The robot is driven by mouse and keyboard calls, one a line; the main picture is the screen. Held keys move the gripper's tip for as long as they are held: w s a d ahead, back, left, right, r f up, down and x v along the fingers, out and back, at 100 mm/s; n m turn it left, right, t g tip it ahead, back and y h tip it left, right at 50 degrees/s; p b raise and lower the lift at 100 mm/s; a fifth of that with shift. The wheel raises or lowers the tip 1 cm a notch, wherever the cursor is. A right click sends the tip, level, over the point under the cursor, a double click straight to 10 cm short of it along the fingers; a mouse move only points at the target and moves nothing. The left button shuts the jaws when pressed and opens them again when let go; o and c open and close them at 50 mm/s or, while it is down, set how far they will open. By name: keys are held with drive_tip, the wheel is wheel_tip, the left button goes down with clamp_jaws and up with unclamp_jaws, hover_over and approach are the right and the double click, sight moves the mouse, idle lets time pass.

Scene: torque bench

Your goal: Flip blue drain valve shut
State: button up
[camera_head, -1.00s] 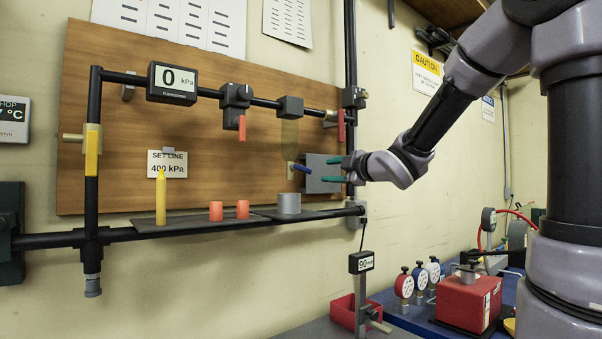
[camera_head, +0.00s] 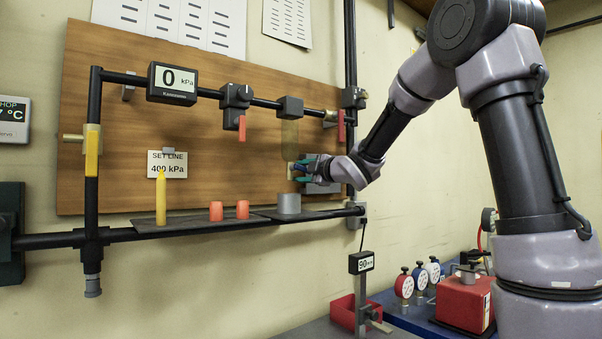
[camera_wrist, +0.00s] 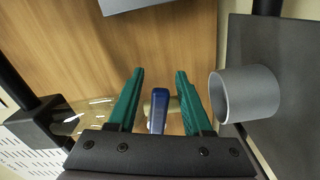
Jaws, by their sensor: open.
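The blue drain valve handle (camera_wrist: 158,112) shows in the wrist view, on a brass stub below the clear bowl (camera_wrist: 82,117). It lies between the two green fingers of my gripper (camera_wrist: 158,85), with a gap on each side. My gripper is open. In the head view my gripper (camera_head: 304,168) is at the lower right of the wooden board, beside the bowl (camera_head: 290,140). There the blue handle is mostly hidden by the fingers.
A grey cup (camera_head: 288,204) stands on the shelf (camera_head: 180,219) just below my gripper; it is close to one finger in the wrist view (camera_wrist: 246,94). Red handles (camera_head: 242,128) and a 0 kPa gauge (camera_head: 172,83) are above.

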clamp_jaws()
drive_tip(key=shift+r+n, duration=0.3)
drive_tip(key=shift+n, duration=0.55)
drive_tip(key=shift+r+n, duration=0.25)
drive_tip(key=shift+n, duration=0.6)
unclamp_jaws()
drive_tip(key=shift+d, duration=0.1)
drive_tip(key=v, duration=1)
drive_tip(key=shift+s+d, duration=0.2)
drive_tip(key=shift+s, duration=0.1)
